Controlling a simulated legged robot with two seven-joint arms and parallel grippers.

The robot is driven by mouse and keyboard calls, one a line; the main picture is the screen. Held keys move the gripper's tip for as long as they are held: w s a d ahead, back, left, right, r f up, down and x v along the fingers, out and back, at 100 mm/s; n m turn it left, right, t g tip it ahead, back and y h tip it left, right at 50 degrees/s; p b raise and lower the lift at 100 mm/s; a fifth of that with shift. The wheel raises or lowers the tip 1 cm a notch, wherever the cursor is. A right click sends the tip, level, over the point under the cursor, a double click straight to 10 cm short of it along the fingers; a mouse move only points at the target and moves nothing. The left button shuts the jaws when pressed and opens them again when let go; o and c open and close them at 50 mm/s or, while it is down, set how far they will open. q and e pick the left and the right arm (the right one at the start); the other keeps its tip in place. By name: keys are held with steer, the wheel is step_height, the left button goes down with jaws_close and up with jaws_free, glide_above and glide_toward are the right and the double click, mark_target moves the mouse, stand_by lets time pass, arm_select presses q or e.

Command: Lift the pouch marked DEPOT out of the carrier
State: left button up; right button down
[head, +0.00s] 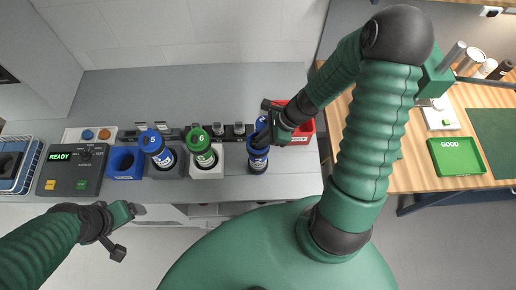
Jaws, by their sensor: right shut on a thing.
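A blue carrier tube (258,162) stands near the counter's front edge, in front of my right gripper. My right gripper (263,132) is shut on a small blue thing (261,123) at the carrier's top end. The gripper and its shadow hide much of it, so I cannot tell whether it is the pouch, and no DEPOT lettering is readable. My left gripper (129,231) is open and empty, in front of the counter at the lower left, away from the carrier.
A red bin (307,130) is close behind my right gripper. A control box reading READY (72,170) and a blue holder (124,163) stand further left. A green GOOD tray (457,156) lies on the wooden table.

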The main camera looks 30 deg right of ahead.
steer(key=shift+r, duration=0.1)
step_height(320, 180, up, 18)
steer(key=shift+p, duration=0.35)
stand_by(0.4)
step_height(320, 180, up, 13)
steer(key=p, duration=1.3)
steer(key=shift+f, duration=0.2)
